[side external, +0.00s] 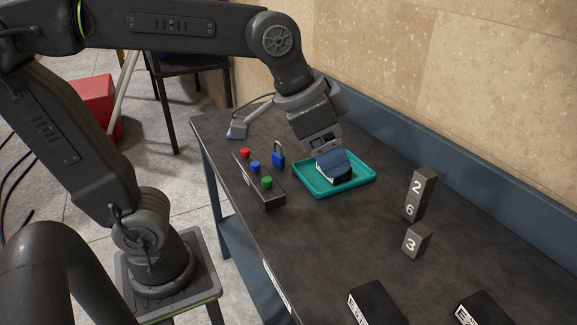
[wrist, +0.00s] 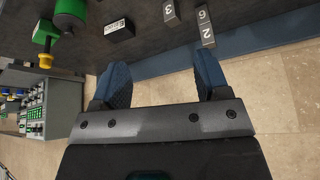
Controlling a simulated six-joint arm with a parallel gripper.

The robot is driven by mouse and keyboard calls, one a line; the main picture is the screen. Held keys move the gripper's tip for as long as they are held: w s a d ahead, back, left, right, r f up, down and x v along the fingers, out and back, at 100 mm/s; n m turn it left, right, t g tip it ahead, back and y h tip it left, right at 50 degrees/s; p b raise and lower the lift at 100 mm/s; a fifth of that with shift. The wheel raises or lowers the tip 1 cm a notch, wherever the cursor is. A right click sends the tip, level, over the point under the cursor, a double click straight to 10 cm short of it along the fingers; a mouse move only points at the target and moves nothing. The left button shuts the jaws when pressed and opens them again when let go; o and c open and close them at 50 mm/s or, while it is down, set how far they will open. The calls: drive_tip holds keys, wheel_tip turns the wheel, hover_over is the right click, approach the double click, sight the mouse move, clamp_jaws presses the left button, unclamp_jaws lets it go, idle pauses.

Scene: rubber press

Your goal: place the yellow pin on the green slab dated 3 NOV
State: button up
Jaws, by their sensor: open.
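My gripper (side external: 334,167) is over the teal tray (side external: 309,190) in the side view, its blue fingers angled downward. In the wrist view my gripper (wrist: 163,85) has its two blue fingers spread apart with nothing between them. No green slab with a readable 3 NOV date shows in either view. The fingers hide part of the tray in the side view.
A box with red, blue and green buttons (side external: 259,184) and a blue padlock (side external: 279,157) stand left of the tray. Number blocks (side external: 420,196) and a block marked 3 (side external: 416,241) stand right. Labelled black blocks (side external: 376,304) lie in front. The bench middle is clear.

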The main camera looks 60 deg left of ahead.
drive_tip(key=s+a+f+n+y, duration=0.1)
drive_tip(key=s+a+f+n, duration=0.3)
drive_tip(key=s+a+f, duration=0.2)
drive_tip(key=shift+s+a+t+y, duration=0.3)
drive_tip(key=shift+s+a, duration=0.45)
drive_tip(key=shift+s, duration=0.1)
